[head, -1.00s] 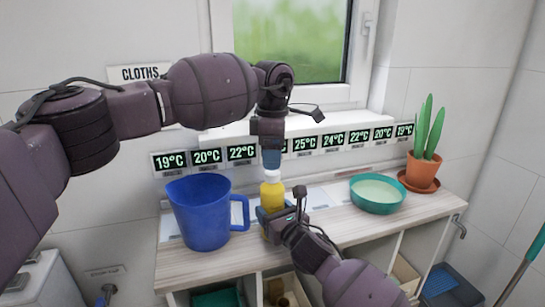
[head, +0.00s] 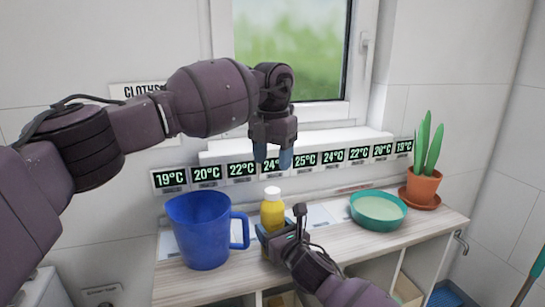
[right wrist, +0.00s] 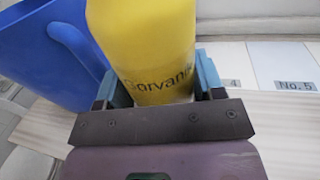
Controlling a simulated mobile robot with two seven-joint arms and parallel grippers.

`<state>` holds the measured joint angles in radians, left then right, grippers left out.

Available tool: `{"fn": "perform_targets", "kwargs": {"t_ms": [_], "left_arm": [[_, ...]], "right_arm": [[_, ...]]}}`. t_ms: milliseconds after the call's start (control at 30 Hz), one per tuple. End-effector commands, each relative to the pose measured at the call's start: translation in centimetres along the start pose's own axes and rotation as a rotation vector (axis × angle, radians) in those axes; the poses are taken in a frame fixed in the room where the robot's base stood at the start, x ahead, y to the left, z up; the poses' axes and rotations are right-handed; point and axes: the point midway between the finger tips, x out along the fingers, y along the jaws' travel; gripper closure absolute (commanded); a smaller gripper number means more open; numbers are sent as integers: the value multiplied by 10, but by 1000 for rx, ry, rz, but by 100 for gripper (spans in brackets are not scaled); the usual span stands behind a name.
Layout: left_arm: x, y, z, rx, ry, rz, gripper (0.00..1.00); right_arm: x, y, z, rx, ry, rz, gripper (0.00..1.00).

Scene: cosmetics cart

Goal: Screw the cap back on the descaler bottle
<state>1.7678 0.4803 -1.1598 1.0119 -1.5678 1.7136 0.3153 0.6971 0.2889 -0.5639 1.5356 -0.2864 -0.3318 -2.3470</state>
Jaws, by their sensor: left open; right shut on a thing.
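The descaler bottle (head: 272,214) is yellow and stands upright on the wooden counter, right of the blue jug. Its white cap (head: 272,193) sits on top of the neck; I cannot tell how tight it is. My right gripper (head: 270,234) is shut around the bottle's lower body, and the right wrist view shows the yellow bottle (right wrist: 145,40) between its blue-grey fingers. My left gripper (head: 273,160) is open and empty, pointing down above the cap with a clear gap.
A blue jug (head: 198,232) stands close to the bottle's left. A teal bowl (head: 377,212) and a potted plant (head: 423,185) stand to the right. A row of temperature displays (head: 306,159) lines the wall behind, under the window ledge.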

Motion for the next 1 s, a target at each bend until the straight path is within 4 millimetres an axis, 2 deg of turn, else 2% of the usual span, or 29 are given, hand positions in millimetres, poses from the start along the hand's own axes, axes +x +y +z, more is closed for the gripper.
{"fn": "perform_targets", "kwargs": {"t_ms": [200, 667, 1000], "left_arm": [[0, 0, -1, -108, 5, 3, 43], [4, 0, -1, -116, 5, 2, 43], [46, 0, -1, -116, 7, 2, 43]], "right_arm": [[0, 0, 0, 0, 1, 0, 100], [0, 0, 0, 0, 0, 0, 100], [0, 0, 0, 0, 0, 0, 100]]}}
